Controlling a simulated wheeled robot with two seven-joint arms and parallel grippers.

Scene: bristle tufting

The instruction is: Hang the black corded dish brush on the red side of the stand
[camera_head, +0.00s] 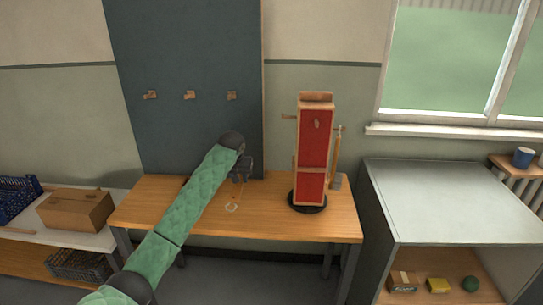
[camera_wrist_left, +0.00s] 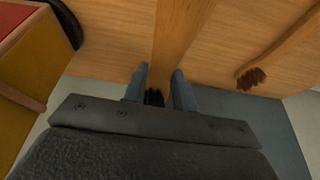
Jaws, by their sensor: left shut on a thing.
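My left gripper (camera_head: 244,178) is above the table, left of the stand. In the left wrist view its two fingers (camera_wrist_left: 160,92) are shut on a dish brush with a wooden handle (camera_wrist_left: 182,30) and black bristles (camera_wrist_left: 154,97). In the left wrist view the stand (camera_wrist_left: 28,75) shows red and yellow faces at the left. My right gripper is out of view.
A long wooden-handled tool (camera_head: 337,155) hangs at the stand's right. A brush with brown bristles (camera_wrist_left: 250,77) lies on the wooden table (camera_head: 275,222). A dark board (camera_head: 190,60) with hooks stands behind. A grey cabinet (camera_head: 440,200) is at the right.

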